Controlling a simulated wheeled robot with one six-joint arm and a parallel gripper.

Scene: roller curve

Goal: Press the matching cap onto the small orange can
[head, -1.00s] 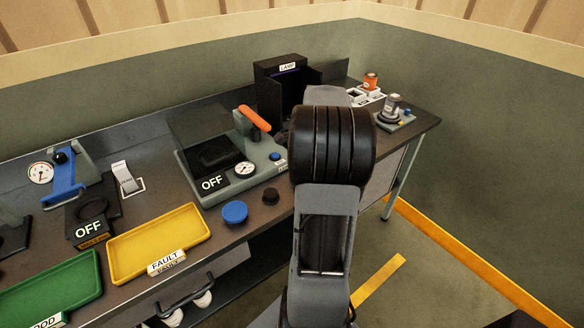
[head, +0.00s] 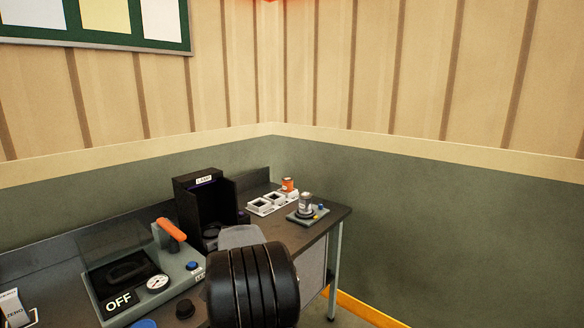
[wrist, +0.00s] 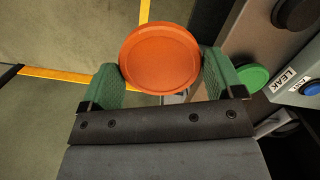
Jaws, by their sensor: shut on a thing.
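The small orange can (head: 288,185) stands upright at the far right of the bench, beside a white holder, in the head view. In the wrist view, my gripper (wrist: 160,75) is shut on an orange round cap (wrist: 160,58), its green fingers on either side of the rim. The cap is held clear of the bench, with the floor behind it. In the head view my arm hides the gripper and the cap. The can does not show in the wrist view.
A grey can (head: 306,201) stands on a small device (head: 308,215) near the orange can. The white holder (head: 266,204) has square openings. A black lamp box (head: 199,205) and a machine with an orange lever (head: 172,229) stand further left. A green cap (wrist: 252,77) lies near the bench edge.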

